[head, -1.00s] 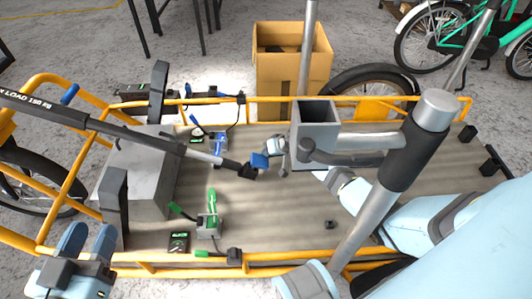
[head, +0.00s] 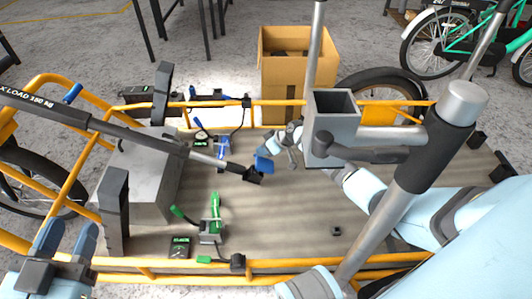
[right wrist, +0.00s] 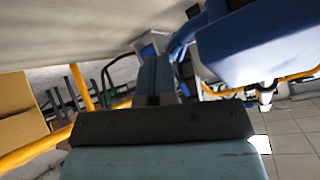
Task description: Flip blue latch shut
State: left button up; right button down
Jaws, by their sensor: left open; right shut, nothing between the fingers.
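The blue latch (head: 222,147) is mounted on the cargo deck's far side, beside a round gauge (head: 201,136). Its handle looks raised, though its exact angle is too small to tell. My right gripper (head: 263,164) is right of the latch and apart from it, near the black end of a long bar. It is shut and empty. Its fingers (right wrist: 155,78) also show in the right wrist view, with a large blue shape at upper right that I cannot identify. My left gripper (head: 68,240) is open and empty at the lower left, outside the yellow rail.
A green latch (head: 214,212) stands on the near side of the deck (head: 300,210). The dark bar (head: 110,130) crosses above the deck. A grey box (head: 135,185) is at left; a cardboard box (head: 298,75) is behind. A post and handle (head: 415,160) cross my right arm.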

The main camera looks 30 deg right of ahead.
pick_arm(q)
jog(key=shift+s, duration=0.1)
pick_arm(e)
jog(key=shift+w+a+r, duration=0.15)
jog(key=shift+a+r, duration=0.1)
jog(key=shift+a, duration=0.3)
pick_arm(q)
jog(key=shift+d, duration=0.1)
pick_arm(e)
jog(key=shift+a, duration=0.1)
pick_arm(q)
jog(key=shift+f, duration=0.25)
jog(key=shift+r+p, duration=0.5)
jog(key=shift+r, duration=0.05)
pick_arm(e)
jog(key=shift+s+f, duration=0.2)
jog(key=shift+s, duration=0.55)
